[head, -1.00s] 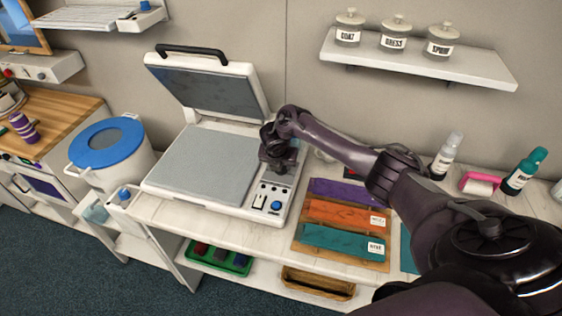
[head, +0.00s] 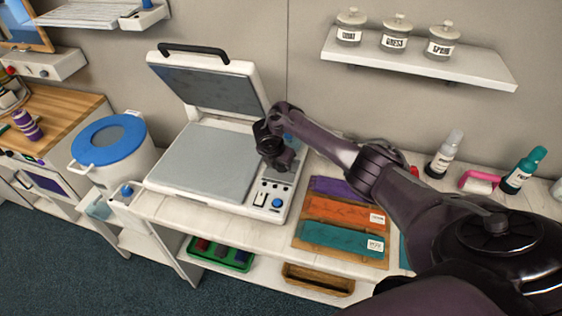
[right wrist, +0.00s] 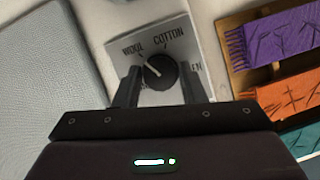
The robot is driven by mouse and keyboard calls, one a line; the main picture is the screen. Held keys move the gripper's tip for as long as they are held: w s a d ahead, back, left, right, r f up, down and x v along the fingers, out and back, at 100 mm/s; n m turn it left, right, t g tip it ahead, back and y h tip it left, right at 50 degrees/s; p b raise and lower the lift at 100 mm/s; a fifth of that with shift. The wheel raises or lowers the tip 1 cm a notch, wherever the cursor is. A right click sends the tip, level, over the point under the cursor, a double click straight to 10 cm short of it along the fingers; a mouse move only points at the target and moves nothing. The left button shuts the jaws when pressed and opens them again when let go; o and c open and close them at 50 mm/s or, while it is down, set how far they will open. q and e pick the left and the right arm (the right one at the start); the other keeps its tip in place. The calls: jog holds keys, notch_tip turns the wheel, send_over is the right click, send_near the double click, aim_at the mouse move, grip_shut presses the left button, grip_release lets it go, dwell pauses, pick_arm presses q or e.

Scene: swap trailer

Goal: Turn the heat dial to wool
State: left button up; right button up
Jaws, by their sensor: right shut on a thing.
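The black heat dial (right wrist: 161,72) sits on a grey plate (right wrist: 182,35) lettered WOOL, COTTON and a partly covered label ending in EN. Its white pointer mark slants up and left, toward the WOOL side. My right gripper (right wrist: 160,82) has one finger on each side of the dial and is shut on it. In the head view my right gripper (head: 278,158) is over the control strip at the right of the white press (head: 160,186), and it hides the dial there. My left gripper is not in view.
The press lid (head: 210,88) stands open behind the bed. A blue knob (head: 277,202) is on the panel's front. Purple, orange and teal (head: 340,238) cloths lie on a board to the right. A blue-lidded pot (head: 108,142) stands left.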

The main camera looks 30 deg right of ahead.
jog(key=o, duration=1)
jog(key=v, duration=0.7)
jog(key=shift+r+p, duration=0.35)
jog(key=shift+r, duration=0.05)
jog(key=shift+a, duration=0.1)
